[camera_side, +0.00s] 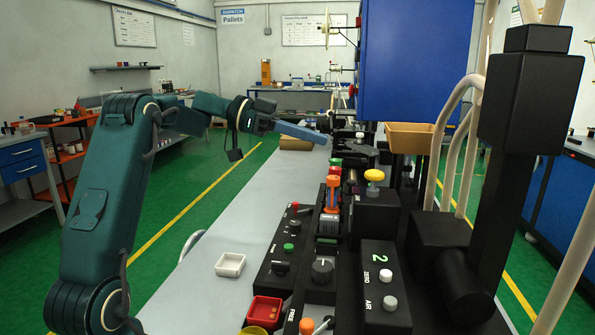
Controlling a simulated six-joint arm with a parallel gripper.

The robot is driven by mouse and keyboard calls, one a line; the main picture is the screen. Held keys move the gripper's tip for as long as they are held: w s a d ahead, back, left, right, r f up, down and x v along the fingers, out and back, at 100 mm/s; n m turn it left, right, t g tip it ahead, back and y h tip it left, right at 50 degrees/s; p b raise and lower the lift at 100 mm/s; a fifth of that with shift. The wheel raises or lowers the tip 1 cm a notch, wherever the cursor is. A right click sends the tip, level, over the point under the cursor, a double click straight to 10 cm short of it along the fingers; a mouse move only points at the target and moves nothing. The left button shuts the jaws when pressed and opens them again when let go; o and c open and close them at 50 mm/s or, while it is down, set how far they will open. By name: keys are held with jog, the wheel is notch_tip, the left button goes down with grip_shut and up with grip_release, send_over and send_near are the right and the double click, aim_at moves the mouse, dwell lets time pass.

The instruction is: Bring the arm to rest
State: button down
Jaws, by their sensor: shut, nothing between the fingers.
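My gripper (322,137) is at the end of my dark green arm, which reaches from the left foreground over the grey bench (222,221). Its blue fingers point right and slightly down, shut and empty. They are above the far part of the bench, near the dark machine parts (357,150). From this angle I cannot tell how far the fingertips are from those parts.
A yellow-topped button (374,175), a tan bin (409,138) and a blue panel (415,60) stand right.

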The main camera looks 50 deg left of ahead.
jog(key=shift+d, duration=0.1)
jog(key=s+d+r+m+g, duration=0.2)
jog(key=d, duration=0.4)
jog(key=s+d+r+m+g, duration=0.1)
jog(key=d+r+m, duration=0.1)
jog(key=d, duration=0.4)
jog(key=s+d+f+n+g+y, duration=0.1)
jog(key=s+d+f+g+y, duration=0.2)
jog(key=s+d, duration=0.45)
jog(key=s+f+n+y, duration=0.3)
jog(key=s+f, duration=0.4)
jog(key=s, duration=0.2)
jog(key=s+a+f+n+t+y, duration=0.1)
jog(key=s+a+f+n+y, duration=0.2)
jog(key=a+f+n, duration=0.3)
jog(key=f+n+y, duration=0.1)
jog(key=n, duration=0.1)
jog(key=shift+a+f+n+y, duration=0.25)
jog(key=shift+f+n+y, duration=0.05)
jog(key=shift+f+n, duration=0.1)
